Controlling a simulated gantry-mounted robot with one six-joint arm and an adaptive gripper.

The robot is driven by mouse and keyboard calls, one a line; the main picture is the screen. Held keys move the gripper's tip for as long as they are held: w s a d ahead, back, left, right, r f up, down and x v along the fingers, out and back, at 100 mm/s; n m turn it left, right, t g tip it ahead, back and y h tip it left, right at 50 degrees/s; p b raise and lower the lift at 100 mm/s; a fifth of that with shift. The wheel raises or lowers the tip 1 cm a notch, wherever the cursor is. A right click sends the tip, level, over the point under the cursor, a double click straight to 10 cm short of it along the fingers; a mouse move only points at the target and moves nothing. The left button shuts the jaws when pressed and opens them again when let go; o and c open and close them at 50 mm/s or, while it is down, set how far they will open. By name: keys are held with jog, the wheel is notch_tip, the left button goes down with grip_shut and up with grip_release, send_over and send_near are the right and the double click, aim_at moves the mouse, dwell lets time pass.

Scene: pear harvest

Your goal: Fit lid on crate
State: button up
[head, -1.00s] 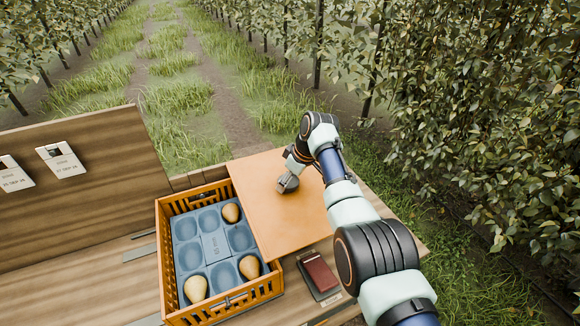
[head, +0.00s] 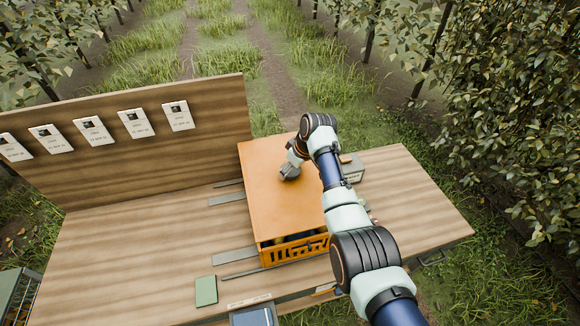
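The flat orange lid (head: 270,200) lies over the orange slatted crate (head: 292,252) and covers most of its top. A dark gap shows between the lid's near edge and the crate's near wall, with a hint of pear inside. I cannot tell whether the lid touches the rim all round. My gripper (head: 289,173) is at the lid's upper face, right of its middle, and appears shut on a grip there. The grip itself is hidden by the fingers.
A wooden backboard (head: 140,165) with several pear labels stands behind the table (head: 130,240). Grey strips lie left of the crate, and a green block (head: 206,291) lies in front. A grey box (head: 352,168) stands behind my arm. The table's left part is mostly clear.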

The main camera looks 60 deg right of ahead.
aim_at(291, 178)
notch_tip(291, 178, down, 5)
jog(key=b, duration=0.4)
jog(key=shift+p, duration=0.4)
dwell(0.8)
jog(key=shift+f+b, duration=0.45)
jog(key=shift+f, duration=0.2)
jog(key=o, duration=1.1)
jog(key=shift+w, duration=0.1)
jog(key=shift+o, duration=0.2)
jog(key=shift+r, duration=0.1)
